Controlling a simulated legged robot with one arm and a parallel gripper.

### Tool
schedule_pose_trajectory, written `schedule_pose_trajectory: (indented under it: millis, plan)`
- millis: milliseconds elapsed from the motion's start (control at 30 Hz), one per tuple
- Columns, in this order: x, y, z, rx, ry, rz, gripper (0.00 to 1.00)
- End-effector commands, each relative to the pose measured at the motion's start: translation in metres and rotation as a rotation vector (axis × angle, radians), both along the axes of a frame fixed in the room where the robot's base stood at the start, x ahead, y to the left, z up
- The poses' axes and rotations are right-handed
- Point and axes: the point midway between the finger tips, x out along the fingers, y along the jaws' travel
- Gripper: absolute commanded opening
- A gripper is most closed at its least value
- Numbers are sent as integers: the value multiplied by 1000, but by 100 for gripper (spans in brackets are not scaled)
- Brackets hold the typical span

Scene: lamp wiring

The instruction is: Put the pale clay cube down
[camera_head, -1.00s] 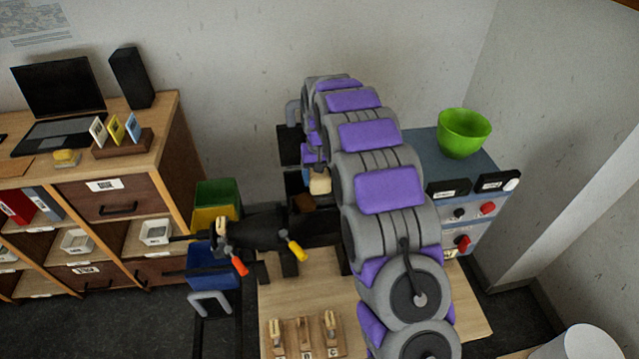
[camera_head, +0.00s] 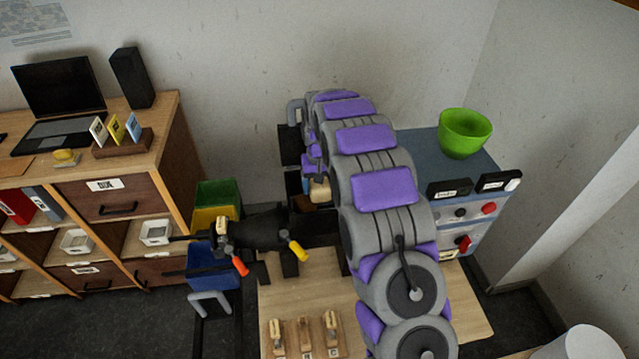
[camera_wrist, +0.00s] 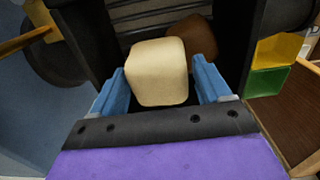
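The pale clay cube (camera_wrist: 158,75) sits between the two blue fingers of my gripper (camera_wrist: 161,90) in the wrist view. The fingers lie close against its two sides, shut on it. In the head view the pale cube (camera_head: 320,191) shows at the end of my arm, beside my gripper (camera_head: 314,184). It is in front of a dark machine. What lies directly beneath the cube is hidden.
A brown block (camera_wrist: 276,48) is close behind the cube to the right; it also shows in the head view (camera_head: 303,204). Green (camera_head: 216,191) and yellow (camera_head: 208,218) bins stand left. A green bowl (camera_head: 464,133) sits on the right cabinet.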

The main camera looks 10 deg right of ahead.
Motion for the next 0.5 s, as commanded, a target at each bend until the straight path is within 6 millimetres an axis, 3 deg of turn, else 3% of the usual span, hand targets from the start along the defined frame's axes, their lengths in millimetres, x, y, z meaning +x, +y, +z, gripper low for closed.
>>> schedule_pose_trajectory:
  millis: [200, 500]
  plan:
    - [0, 0, 0, 0, 0, 0, 98]
    - [0, 0, 2, 0, -1, 0, 98]
